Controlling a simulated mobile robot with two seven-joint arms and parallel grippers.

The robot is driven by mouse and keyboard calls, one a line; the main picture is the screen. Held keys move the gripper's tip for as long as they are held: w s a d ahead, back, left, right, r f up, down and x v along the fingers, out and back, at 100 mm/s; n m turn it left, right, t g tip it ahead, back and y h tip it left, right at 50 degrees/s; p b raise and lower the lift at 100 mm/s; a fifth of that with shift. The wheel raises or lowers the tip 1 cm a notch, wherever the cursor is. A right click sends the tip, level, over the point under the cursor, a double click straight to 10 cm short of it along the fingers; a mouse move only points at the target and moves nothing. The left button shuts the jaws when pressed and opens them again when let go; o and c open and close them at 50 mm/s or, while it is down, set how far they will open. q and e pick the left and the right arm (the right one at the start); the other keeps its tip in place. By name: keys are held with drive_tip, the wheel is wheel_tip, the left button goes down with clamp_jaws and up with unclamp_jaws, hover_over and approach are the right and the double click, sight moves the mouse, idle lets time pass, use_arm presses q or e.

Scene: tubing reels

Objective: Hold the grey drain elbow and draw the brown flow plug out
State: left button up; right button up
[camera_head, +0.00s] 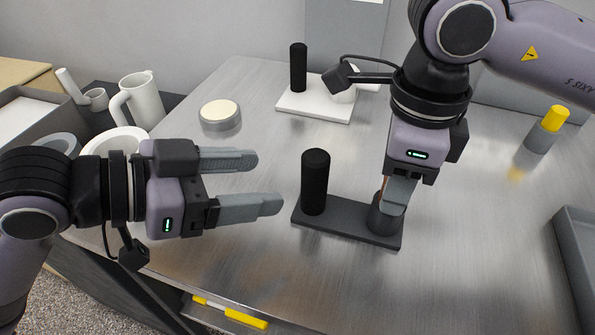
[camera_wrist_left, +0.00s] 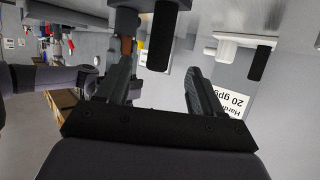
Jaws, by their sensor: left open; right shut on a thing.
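The grey drain elbow (camera_head: 345,224) is a dark grey flat base on the metal table, with a black upright post (camera_head: 315,182) at its left end and a dark cup at its right end. My right gripper (camera_head: 398,200) is shut on the brown flow plug (camera_head: 385,187), just above or in the cup; the fingers hide most of it. The plug also shows as a small brown piece in the left wrist view (camera_wrist_left: 127,46), which appears upside down. My left gripper (camera_head: 265,182) is open and empty, its fingers pointing right toward the black post, a short gap away.
A white base (camera_head: 316,107) with a black post stands behind. A round cream-topped tin (camera_head: 220,115) is at the back left, a yellow-capped grey cylinder (camera_head: 546,130) at the right. A white jug (camera_head: 143,99) stands at the left. A grey tray (camera_head: 574,252) edges the right.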

sight(326, 177)
use_arm(q)
drive_tip(key=x, duration=1.1)
drive_tip(key=shift+w+d+f, duration=0.1)
drive_tip(key=shift+d+f, duration=0.1)
drive_tip(key=shift+d, duration=0.1)
drive_tip(key=c, duration=1.2)
